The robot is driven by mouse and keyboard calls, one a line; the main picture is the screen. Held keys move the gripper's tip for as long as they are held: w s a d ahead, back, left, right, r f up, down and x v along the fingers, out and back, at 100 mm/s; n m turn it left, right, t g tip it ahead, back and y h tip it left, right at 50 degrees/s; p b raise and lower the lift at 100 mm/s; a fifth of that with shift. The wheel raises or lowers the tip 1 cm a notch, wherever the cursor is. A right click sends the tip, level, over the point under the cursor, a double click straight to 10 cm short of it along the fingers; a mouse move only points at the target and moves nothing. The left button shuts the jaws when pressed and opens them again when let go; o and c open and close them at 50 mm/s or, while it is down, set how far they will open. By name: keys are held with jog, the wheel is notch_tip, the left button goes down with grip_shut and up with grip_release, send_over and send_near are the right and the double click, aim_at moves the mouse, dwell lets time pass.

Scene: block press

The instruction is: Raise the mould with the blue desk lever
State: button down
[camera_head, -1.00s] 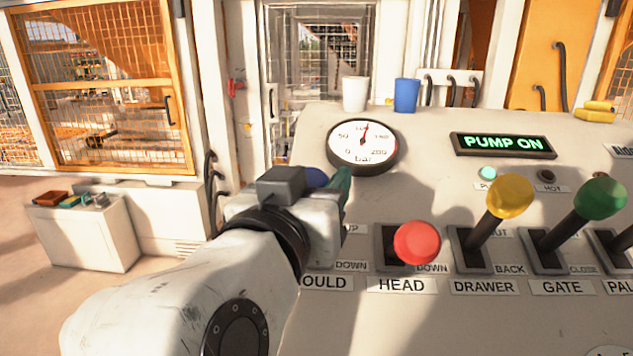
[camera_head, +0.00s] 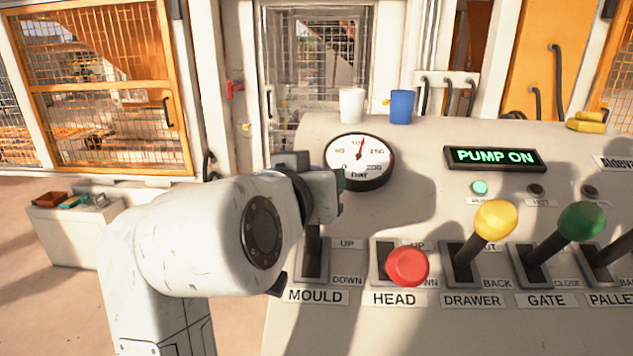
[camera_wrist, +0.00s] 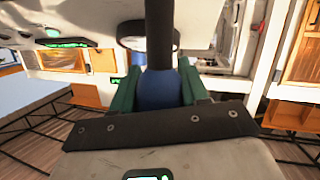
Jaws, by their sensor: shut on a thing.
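The blue lever knob (camera_wrist: 157,92) sits between the green fingers of my gripper (camera_wrist: 158,88) in the wrist view, and the gripper is shut on it. The dark lever shaft (camera_wrist: 160,35) runs on from the knob. In the head view my gripper (camera_head: 332,192) hides the knob, above the slot labelled MOULD (camera_head: 315,297). The lower part of the dark shaft (camera_head: 313,243) shows under the gripper, beside the UP and DOWN marks. The mould itself is not identifiable in these frames.
The red HEAD lever (camera_head: 406,266) stands just right of the MOULD slot. Yellow DRAWER (camera_head: 495,218) and green GATE (camera_head: 581,221) levers follow. A pressure gauge (camera_head: 359,160) is behind my gripper. The display (camera_head: 494,158) reads PUMP ON.

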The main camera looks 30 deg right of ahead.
jog(key=shift+f, duration=0.35)
jog(key=c, duration=0.8)
grip_release()
jog(key=shift+w+d, duration=0.1)
jog(key=shift+w, duration=0.05)
jog(key=shift+o, duration=1.1)
jog(key=shift+r, duration=0.1)
jog(key=b+v, duration=0.2)
jog(key=v, duration=0.9)
